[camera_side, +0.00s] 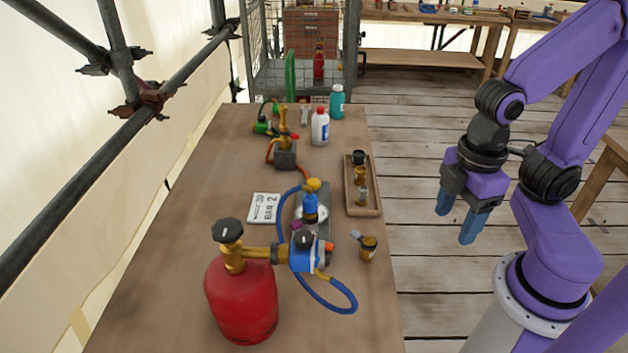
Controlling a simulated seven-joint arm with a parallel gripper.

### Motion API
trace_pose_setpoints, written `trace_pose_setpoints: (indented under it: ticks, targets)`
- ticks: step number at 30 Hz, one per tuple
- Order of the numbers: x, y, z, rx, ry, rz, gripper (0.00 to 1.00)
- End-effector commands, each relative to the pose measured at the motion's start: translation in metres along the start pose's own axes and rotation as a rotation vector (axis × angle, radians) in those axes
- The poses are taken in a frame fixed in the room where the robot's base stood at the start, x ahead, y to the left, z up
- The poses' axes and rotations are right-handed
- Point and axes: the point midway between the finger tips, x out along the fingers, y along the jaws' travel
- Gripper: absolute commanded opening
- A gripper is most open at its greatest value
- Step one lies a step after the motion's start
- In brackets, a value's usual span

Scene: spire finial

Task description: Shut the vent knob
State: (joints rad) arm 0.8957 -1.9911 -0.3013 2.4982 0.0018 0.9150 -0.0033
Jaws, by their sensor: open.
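My gripper (457,220) hangs at the right with its two blue fingers apart and empty, over the floor beyond the table's right edge. It is well apart from everything on the table. A red gas cylinder (241,300) stands at the front of the table with a brass valve and a black knob (228,230) on top. A brass pipe joins it to a blue and white regulator (304,256) with a black knob (304,238). Behind it, a small blue fitting (310,207) has a yellow knob (314,184). No knob is legibly marked as the vent.
A blue hose (328,305) loops beside the regulator. A wooden tray (372,209) holds brass parts near the right edge.

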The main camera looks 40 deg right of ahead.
Motion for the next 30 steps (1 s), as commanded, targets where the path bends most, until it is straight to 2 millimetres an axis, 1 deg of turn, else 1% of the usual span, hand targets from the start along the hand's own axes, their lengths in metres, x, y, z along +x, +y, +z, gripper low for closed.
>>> trace_pose_setpoints:
  ticks: [2,5,8,9,11,12,14,15,17,20,21,23,24,25,30]
  targets:
    - [-0.002,0.004,-0.008,0.003,-0.001,0.001,0.63]
    - [-0.007,0.017,-0.028,0.007,-0.002,0.002,0.63]
    - [-0.014,0.040,-0.055,0.010,-0.006,0.004,0.63]
    - [-0.016,0.051,-0.067,0.011,-0.007,0.005,0.63]
    - [-0.019,0.069,-0.083,0.011,-0.010,0.005,0.63]
    - [-0.020,0.081,-0.093,0.011,-0.011,0.006,0.63]
    - [-0.022,0.101,-0.107,0.011,-0.013,0.006,0.63]
    - [-0.023,0.114,-0.116,0.012,-0.014,0.007,0.63]
    - [-0.024,0.136,-0.127,0.013,-0.015,0.007,0.63]
    - [-0.023,0.174,-0.143,0.014,-0.019,0.007,0.63]
    - [-0.023,0.190,-0.147,0.015,-0.021,0.007,0.63]
    - [-0.021,0.214,-0.153,0.014,-0.023,0.006,0.63]
    - [-0.020,0.231,-0.156,0.016,-0.024,0.006,0.63]
    - [-0.019,0.243,-0.157,0.015,-0.025,0.005,0.63]
    - [-0.011,0.310,-0.155,0.018,-0.028,0.003,0.63]
